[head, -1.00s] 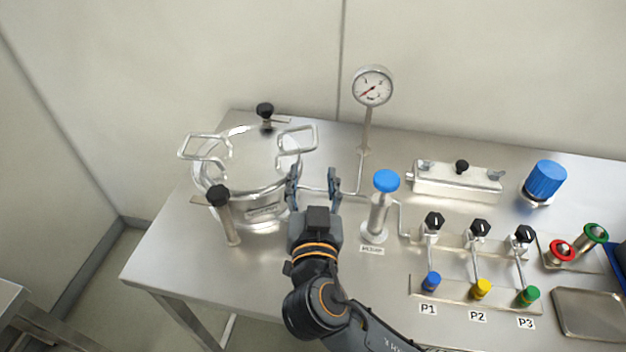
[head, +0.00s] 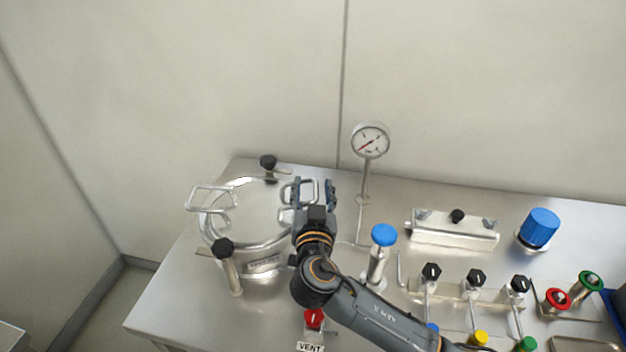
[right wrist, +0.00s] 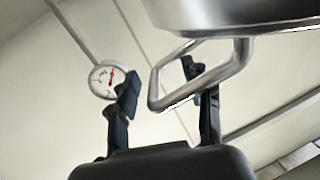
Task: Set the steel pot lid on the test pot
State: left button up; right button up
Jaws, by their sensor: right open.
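The test pot (head: 232,248) stands at the left end of the steel bench. The round steel lid (head: 245,212) appears to lie over its top; I cannot tell whether it sits fully down. Loop handles rise at both sides, a left loop (head: 208,198) and a right loop handle (head: 313,183). My right gripper (head: 315,187) is open at the right loop. In the right wrist view the handle (right wrist: 205,92) passes between or close beside the open fingers (right wrist: 160,78), below a round steel body (right wrist: 235,15). My left gripper is not in view.
Black-knobbed clamps stand behind (head: 268,162) and in front (head: 224,248) of the pot. A gauge (head: 370,140), a blue-capped post (head: 383,236) and a red vent knob (head: 314,318) are near my arm. Valves fill the right; the wall is behind.

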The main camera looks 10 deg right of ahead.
jog(key=shift+w, duration=0.7)
jog(key=shift+c, duration=0.4)
grip_shut()
jog(key=shift+d, duration=0.1)
